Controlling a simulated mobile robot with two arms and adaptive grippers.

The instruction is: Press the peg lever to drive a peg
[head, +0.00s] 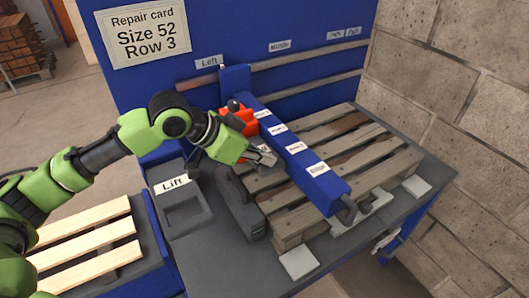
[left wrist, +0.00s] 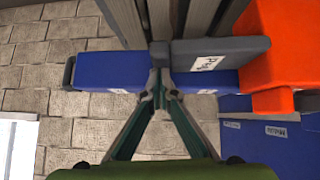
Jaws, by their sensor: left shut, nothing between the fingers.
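The peg lever (left wrist: 222,52) is a dark grey bar marked "Peg" in the left wrist view, in front of the blue beam (left wrist: 115,70) and beside the orange carriage (left wrist: 275,45). My left gripper (left wrist: 160,58) is shut and empty, its fingertips at the lever's left end; I cannot tell whether they touch. In the head view my left gripper (head: 266,157) is beside the blue beam (head: 300,155), just below the orange carriage (head: 240,120), and the lever is mostly hidden behind it. My right gripper is not in view.
A worn pallet (head: 345,135) lies under the beam on the grey bench (head: 285,280). A "Lift" pedal-like unit (head: 185,210) and a dark grey block (head: 240,208) stand left of it. Light planks (head: 85,240) lie at lower left. A brick wall (head: 470,120) bounds the right.

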